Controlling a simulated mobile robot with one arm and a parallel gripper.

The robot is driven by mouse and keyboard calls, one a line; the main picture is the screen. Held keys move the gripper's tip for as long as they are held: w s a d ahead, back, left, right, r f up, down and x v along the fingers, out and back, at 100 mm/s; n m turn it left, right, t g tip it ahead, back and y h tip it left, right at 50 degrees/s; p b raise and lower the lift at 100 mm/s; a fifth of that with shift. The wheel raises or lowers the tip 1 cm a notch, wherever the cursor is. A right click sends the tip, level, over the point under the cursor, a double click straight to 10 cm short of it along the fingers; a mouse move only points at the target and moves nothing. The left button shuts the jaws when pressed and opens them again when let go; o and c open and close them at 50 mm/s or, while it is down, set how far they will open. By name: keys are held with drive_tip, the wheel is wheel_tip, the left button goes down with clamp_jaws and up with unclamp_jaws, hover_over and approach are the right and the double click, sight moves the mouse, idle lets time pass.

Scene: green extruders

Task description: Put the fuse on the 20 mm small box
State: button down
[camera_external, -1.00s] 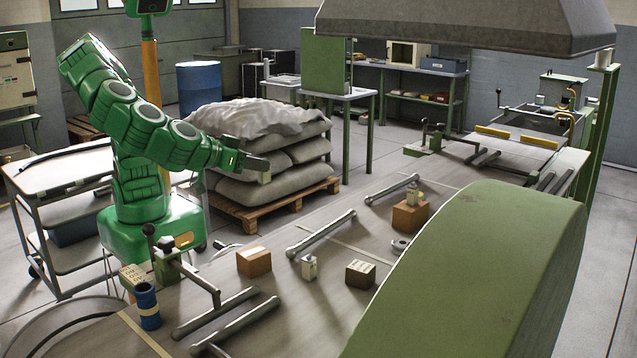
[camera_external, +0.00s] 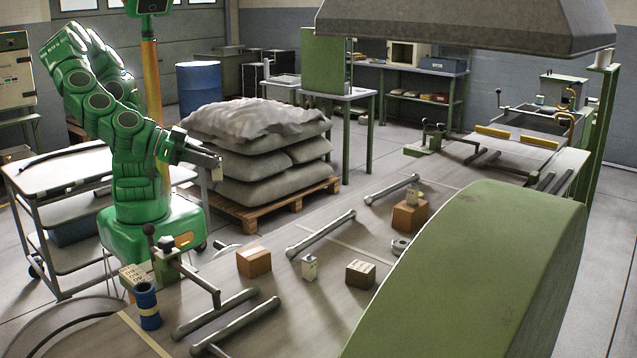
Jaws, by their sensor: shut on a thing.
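My gripper (camera_external: 214,166) is up in the air left of the sack stack, shut on a small pale beige block, which I take to be the fuse (camera_external: 217,174). The jaws partly hide it, and it is too small to read. Several small cardboard boxes stand on the grey table: an orange-brown box (camera_external: 254,262), a darker brown box (camera_external: 360,274) and a brown box (camera_external: 409,216) farther back with a small pale item (camera_external: 414,196) on top. I cannot tell which of them is the 20 mm small box. My gripper is far from them all.
A small pale device (camera_external: 309,268) stands between the two nearer boxes. Metal bars (camera_external: 320,235) lie on the table (camera_external: 330,310). A blue spool (camera_external: 148,307) and a lever fixture (camera_external: 166,262) stand at the left. A large green cover (camera_external: 470,265) blocks the right front.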

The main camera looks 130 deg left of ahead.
drive_tip(key=shift+s+d+f+m+h, duration=0.3)
drive_tip(key=shift+s+f, duration=0.1)
drive_tip(key=shift+s, duration=0.15)
